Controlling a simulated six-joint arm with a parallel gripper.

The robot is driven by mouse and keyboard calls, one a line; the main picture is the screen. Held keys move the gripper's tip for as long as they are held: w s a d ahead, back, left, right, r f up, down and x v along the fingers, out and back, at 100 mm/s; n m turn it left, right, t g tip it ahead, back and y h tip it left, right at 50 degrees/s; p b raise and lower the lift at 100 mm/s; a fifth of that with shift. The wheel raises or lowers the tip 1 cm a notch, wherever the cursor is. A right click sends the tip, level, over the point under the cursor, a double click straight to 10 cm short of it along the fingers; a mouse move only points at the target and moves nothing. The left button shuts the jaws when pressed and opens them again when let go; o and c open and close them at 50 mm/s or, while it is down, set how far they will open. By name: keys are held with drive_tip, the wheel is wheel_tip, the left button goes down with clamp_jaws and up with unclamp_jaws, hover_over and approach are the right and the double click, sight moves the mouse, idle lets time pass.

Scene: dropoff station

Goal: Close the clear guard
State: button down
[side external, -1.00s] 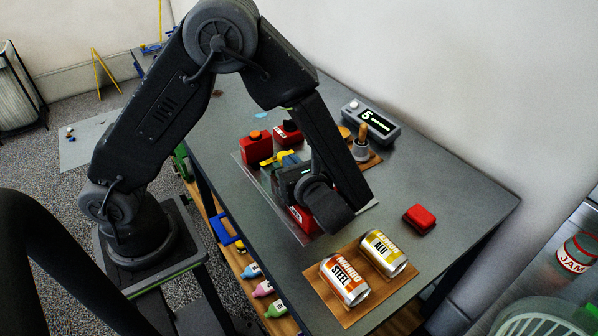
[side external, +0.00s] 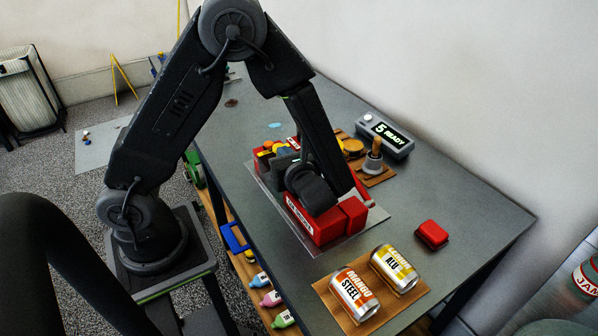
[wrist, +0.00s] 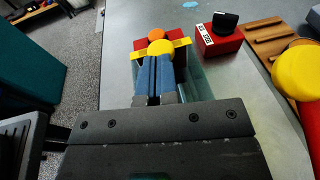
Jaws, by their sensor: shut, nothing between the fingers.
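My gripper (wrist: 156,90) shows in the wrist view, its two blue-grey fingers shut together and empty, tips close to a yellow round part (wrist: 161,47). An orange round part (wrist: 156,35) and a yellow bar (wrist: 182,43) are just beyond. A faint greenish see-through panel (wrist: 197,82) lies right of the fingers and may be the clear guard. Its edges and hinge are hard to make out. In the side external view, my wrist covers much of the red station (side external: 327,228) and hides the fingertips. I cannot tell whether the guard is touched.
A grey display box (side external: 384,135) reads "5 READY" at the back. A bell-shaped item with a wooden handle (side external: 373,158) stands on a wooden board. A red block (side external: 432,235) is at the right.

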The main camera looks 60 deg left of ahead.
drive_tip(key=v, duration=1.2)
drive_tip(key=shift+w+d, duration=0.1)
drive_tip(key=shift+d, duration=0.05)
drive_tip(key=shift+d+r, duration=0.1)
drive_tip(key=shift+d, duration=0.3)
drive_tip(key=s+a+r+n+t+h, duration=0.1)
drive_tip(key=s+r+n+h, duration=0.3)
drive_tip(key=r+n+h, duration=0.2)
drive_tip(key=s+a+r+n+t+h, duration=0.2)
drive_tip(key=s+r+n+h, duration=0.3)
drive_tip(key=n, duration=0.8)
wheel_tip(320, 180, up, 2)
drive_tip(key=h, duration=0.4)
drive_tip(key=shift+n+h, duration=0.4)
